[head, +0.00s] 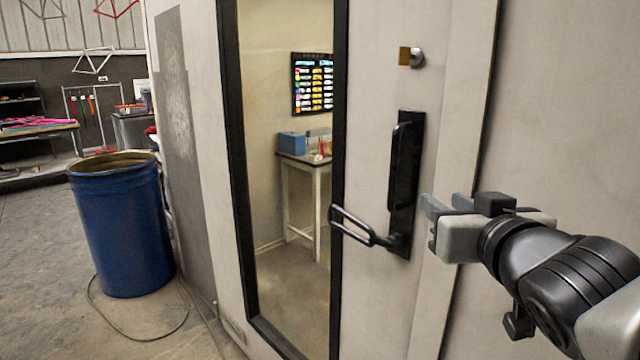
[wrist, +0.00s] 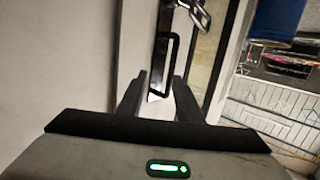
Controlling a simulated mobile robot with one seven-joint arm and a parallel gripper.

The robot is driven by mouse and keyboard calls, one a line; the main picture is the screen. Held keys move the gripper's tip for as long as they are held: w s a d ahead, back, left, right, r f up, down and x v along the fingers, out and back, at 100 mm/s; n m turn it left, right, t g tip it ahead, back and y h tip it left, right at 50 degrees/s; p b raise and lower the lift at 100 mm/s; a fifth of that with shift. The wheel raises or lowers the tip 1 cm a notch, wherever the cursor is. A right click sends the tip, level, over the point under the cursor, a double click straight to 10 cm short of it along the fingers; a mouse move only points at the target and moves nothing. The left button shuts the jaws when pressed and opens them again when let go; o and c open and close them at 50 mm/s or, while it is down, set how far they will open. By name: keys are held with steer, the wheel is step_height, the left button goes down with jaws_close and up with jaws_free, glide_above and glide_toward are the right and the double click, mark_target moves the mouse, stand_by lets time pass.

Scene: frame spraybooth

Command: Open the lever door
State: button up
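The door (head: 385,40) is pale, with a tall black-framed window (head: 290,220), and it appears shut. A black handle plate (head: 403,215) on its right side carries an upright pull grip (head: 402,150) and, at the bottom, a looped black lever (head: 360,228) pointing left. In the wrist view the pull grip (wrist: 172,60) shows beyond my fingers, with the lever (wrist: 194,12) at the top. My gripper (head: 441,202) is just right of the plate, fingers towards the door. Its fingers (wrist: 160,88) are spread with nothing held between them. I cannot tell whether a fingertip touches the plate.
A lock knob (head: 416,57) with a brass-coloured piece sits above the plate. A blue drum (head: 122,230) stands on the floor left of the booth, with a cable (head: 140,340) beside it. Through the window, a table (head: 305,165) is visible. Floor before the drum is open.

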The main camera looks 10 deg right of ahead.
mark_target(396, 165)
steer(key=w, duration=0.6)
steer(key=w+a+t+y+b, duration=0.1)
steer(key=w, duration=0.4)
steer(key=w+r+n+y+b, duration=0.1)
steer(key=w, duration=0.5)
steer(key=shift+w+a+r+t, duration=0.1)
steer(key=shift+w+a+t, duration=0.2)
steer(key=shift+t, duration=0.1)
steer(key=shift+c, duration=0.5)
jaws_close()
